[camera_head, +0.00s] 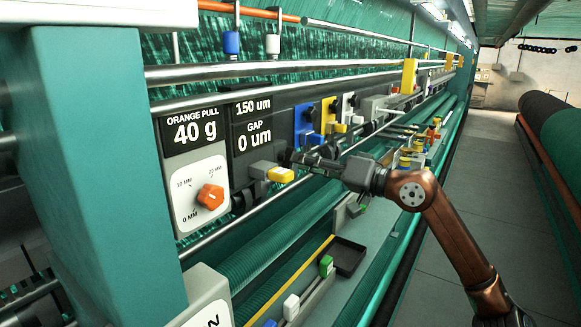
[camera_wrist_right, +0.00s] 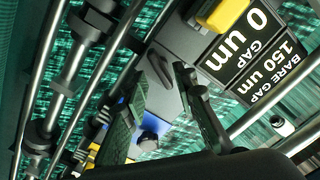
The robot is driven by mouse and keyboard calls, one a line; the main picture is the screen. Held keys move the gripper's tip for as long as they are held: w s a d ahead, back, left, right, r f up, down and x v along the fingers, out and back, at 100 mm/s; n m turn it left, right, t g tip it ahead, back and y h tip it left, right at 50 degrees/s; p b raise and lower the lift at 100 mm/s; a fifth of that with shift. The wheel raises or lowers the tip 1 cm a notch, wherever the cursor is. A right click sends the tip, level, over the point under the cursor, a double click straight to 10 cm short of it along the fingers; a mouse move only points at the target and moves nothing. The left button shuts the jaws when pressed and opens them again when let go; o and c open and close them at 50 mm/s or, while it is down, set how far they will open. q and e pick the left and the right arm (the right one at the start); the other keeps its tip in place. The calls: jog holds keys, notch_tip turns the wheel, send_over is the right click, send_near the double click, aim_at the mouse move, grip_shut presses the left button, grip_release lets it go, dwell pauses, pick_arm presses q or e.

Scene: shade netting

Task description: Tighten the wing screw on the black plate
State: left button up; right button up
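The black plate (camera_head: 277,122) is on the machine's front rail, beside a display reading "GAP 0 um". In the right wrist view, the dark plate (camera_wrist_right: 180,38) carries a dark, flat-winged wing screw (camera_wrist_right: 160,68). My right gripper (camera_head: 291,158) reaches in from the right at the plate's lower part. In the wrist view, its two fingers (camera_wrist_right: 161,76) are apart, with the wing screw showing between their tips. I cannot tell whether either finger touches it. In the head view, the gripper hides the screw. My left gripper is not in view.
A yellow-ended block (camera_head: 280,174) sits just below the right fingertips. The blue plate (camera_head: 304,124) and yellow plate (camera_head: 328,115) stand close along the rail. An orange knob (camera_head: 210,196) is at left. A black tray (camera_head: 348,257) lies below. The aisle at right is clear.

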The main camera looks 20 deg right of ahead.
aim_at(287, 158)
jog(key=n, duration=0.2)
jog(key=shift+n, duration=0.4)
jog(key=shift+w+a, duration=0.1)
jog(key=shift+p+x, duration=0.55)
jog(key=shift+x, duration=0.65)
jog(key=shift+c, duration=0.7)
grip_shut()
